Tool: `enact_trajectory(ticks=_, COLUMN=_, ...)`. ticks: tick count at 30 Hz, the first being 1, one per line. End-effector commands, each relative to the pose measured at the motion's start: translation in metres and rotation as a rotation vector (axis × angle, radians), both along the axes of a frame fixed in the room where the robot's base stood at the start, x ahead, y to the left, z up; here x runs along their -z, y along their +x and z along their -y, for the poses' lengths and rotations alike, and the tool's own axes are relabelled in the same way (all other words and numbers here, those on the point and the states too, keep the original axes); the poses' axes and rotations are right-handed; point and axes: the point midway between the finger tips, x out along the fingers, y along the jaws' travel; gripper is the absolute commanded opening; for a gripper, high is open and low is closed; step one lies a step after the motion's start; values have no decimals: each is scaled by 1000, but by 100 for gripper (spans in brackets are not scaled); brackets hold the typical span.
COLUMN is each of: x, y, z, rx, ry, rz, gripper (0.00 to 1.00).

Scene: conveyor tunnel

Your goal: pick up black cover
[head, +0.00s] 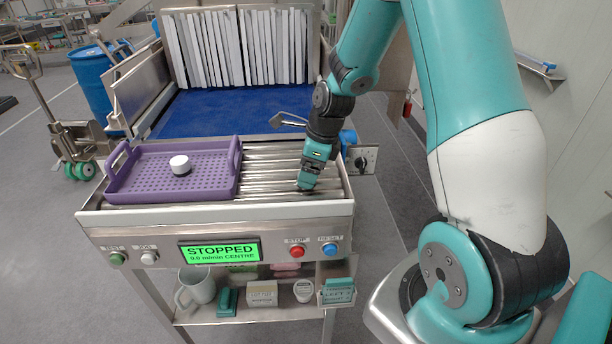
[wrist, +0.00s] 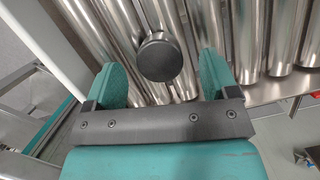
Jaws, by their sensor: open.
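The black cover (wrist: 160,57) is a small round dark disc on the steel rollers in the wrist view. It lies between the tips of my gripper's two teal fingers, with a gap on each side. My gripper (head: 307,183) is open and points down at the right part of the rollers in the head view. The cover cannot be made out in the head view, where the gripper hides that spot.
A purple perforated tray (head: 121,184) sits on the left of the rollers (head: 268,184), holding a white round jar (head: 180,163) with a dark base. A green display (head: 219,251) reads STOPPED. A shelf below holds a mug (head: 199,287) and small boxes.

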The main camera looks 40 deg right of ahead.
Motion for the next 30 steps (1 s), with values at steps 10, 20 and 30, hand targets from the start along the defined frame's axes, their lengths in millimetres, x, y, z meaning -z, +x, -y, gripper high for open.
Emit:
enact_trajectory(ticks=10, x=23, y=4, z=-4, rx=0, ry=0, rz=0, gripper=80)
enact_trajectory(ticks=20, x=22, y=4, z=-4, rx=-1, ry=0, rz=0, gripper=27)
enact_trajectory(ticks=30, x=20, y=4, z=-4, rx=-1, ry=0, rz=2, gripper=26)
